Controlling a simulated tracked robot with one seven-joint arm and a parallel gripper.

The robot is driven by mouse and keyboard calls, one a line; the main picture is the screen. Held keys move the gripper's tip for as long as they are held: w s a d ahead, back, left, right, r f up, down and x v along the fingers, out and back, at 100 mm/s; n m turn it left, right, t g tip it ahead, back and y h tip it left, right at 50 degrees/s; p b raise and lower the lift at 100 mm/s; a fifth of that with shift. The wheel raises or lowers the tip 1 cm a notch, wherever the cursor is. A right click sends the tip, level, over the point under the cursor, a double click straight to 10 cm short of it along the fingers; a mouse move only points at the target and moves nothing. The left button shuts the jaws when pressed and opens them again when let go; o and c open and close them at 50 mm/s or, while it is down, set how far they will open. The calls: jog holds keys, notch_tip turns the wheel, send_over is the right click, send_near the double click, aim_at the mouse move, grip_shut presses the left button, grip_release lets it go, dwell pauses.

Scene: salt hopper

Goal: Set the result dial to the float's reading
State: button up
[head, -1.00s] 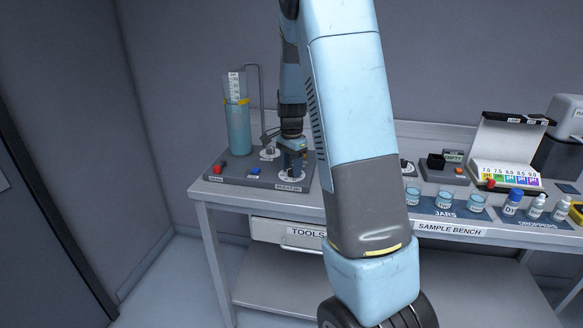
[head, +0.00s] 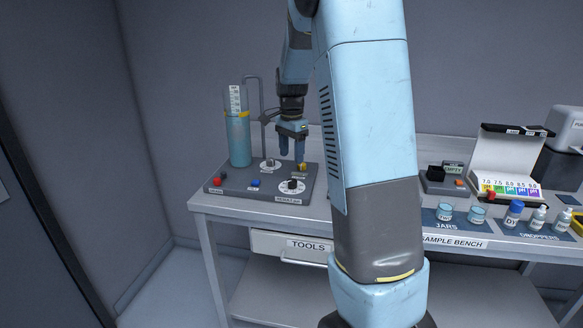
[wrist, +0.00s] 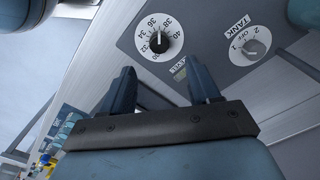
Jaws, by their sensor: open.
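The result dial (head: 291,186) is a white disc with a black knob at the front right of the grey panel. In the wrist view the dial (wrist: 159,38) shows numbers from 30 to 40; its exact setting is hard to tell. My gripper (head: 291,160) is open and empty above the panel, behind and above the dial. In the wrist view its fingers (wrist: 165,92) are apart, with the dial beyond them. The float tube (head: 238,140) holds blue liquid; a white scale strip (head: 235,98) rises from a yellow collar (head: 237,114). The scale's figures are too small to read.
A second dial, marked TANK (wrist: 250,45), sits behind the result dial. A thin bent pipe (head: 262,100) stands beside the tube. Jars (head: 446,211) stand right, beyond my arm.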

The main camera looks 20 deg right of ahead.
jog(key=shift+r, duration=2.05)
jog(key=s+a+r+n+t, duration=0.2)
jog(key=s+a+r+n, duration=0.15)
jog(key=s, duration=0.45)
jog(key=s+a+r+n+t, duration=0.1)
jog(key=s+a+r+n, duration=0.3)
jog(key=s, duration=0.5)
jog(key=s+a+n+t, duration=0.2)
jog(key=s+n, duration=0.5)
jog(key=s, duration=0.7)
jog(key=shift+a+t, duration=0.3)
jog(key=shift+a, duration=0.25)
jog(key=shift+f, duration=0.1)
jog(key=shift+c, duration=0.2)
